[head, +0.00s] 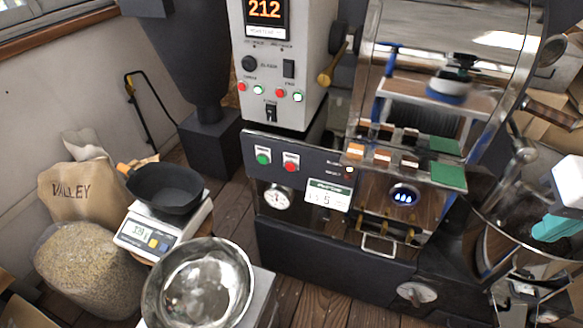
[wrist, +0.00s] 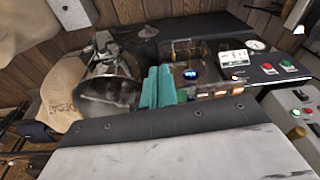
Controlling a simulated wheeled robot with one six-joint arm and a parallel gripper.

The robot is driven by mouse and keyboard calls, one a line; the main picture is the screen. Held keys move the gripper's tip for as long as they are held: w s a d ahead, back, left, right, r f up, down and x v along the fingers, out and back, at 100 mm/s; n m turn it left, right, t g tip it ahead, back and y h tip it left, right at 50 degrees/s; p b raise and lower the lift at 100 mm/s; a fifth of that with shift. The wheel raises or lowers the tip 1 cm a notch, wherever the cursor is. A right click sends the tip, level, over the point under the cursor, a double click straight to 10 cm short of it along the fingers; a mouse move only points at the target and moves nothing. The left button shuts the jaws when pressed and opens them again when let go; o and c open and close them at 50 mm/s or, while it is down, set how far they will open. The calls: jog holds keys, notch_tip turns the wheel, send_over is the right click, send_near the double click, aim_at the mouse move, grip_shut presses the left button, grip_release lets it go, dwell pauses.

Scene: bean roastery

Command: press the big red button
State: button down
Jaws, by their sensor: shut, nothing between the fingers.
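The larger red button (head: 291,162) sits on the dark front panel of the machine in the head view, just right of a green button (head: 263,156). My gripper (head: 546,233) is at the far right of the head view, well away from the button, beside the round metal bin. Its teal fingers (wrist: 157,84) show together in the middle of the wrist view, shut and empty.
A grey control box (head: 308,60) with smaller red and green buttons stands above the panel. A scale (head: 145,238) with a black pan (head: 165,186) and a metal bowl (head: 199,285) are at the lower left. A metal bin (head: 497,225) is near my gripper.

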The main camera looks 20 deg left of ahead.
jog(key=w+a+f+t+y, duration=0.1)
jog(key=w+a+f+t, duration=0.15)
jog(key=w+a, duration=0.45)
jog(key=w+a+f+t+y, duration=0.1)
jog(key=w+a+f, duration=0.3)
jog(key=w, duration=0.6)
jog(key=t+y, duration=0.4)
jog(key=t, duration=0.1)
send_near(290, 167)
jog(key=w+d+r, duration=0.2)
jog(key=d+r, duration=0.2)
jog(key=d, duration=0.1)
jog(key=s+a+f+t+y, duration=0.2)
jog(key=s+a+f+y, duration=0.2)
jog(key=s+a+f, duration=0.3)
jog(key=shift+s+a+f+n+y, duration=0.35)
jog(key=shift+a+f, duration=0.65)
jog(key=shift+a, duration=0.2)
jog(key=shift+w, duration=0.1)
jog(key=w, duration=0.8)
jog(key=shift+w+d, duration=0.35)
